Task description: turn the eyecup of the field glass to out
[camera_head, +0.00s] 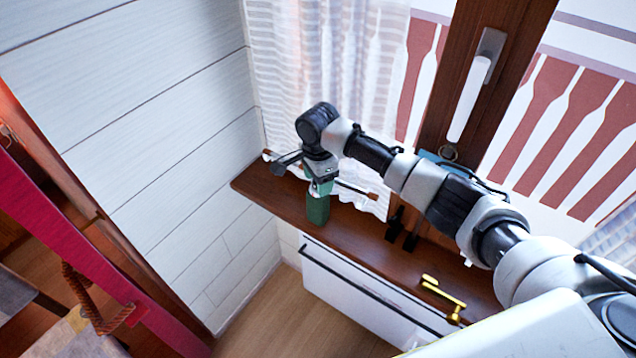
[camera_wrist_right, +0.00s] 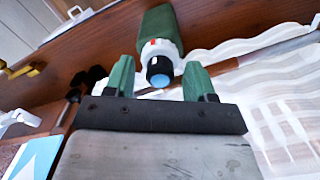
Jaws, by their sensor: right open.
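The field glass has a dark green body (camera_head: 318,208) and stands on the brown window sill. In the right wrist view its green body (camera_wrist_right: 157,24) ends in a white collar with a small orange mark. Beyond the collar is a black eyecup (camera_wrist_right: 159,66) around a light blue lens, facing the camera. My right gripper (camera_head: 321,183) is above the field glass. In the right wrist view my right gripper (camera_wrist_right: 159,70) is open, with one green fingertip on each side of the eyecup and visible gaps between. My left gripper is not in view.
The sill (camera_head: 345,233) also bears small black items (camera_head: 402,228) and a brass-coloured object (camera_head: 443,292). A thin brown rod (camera_head: 357,189) lies behind the field glass by the white curtain (camera_head: 325,60). A white radiator (camera_head: 350,288) is below the sill.

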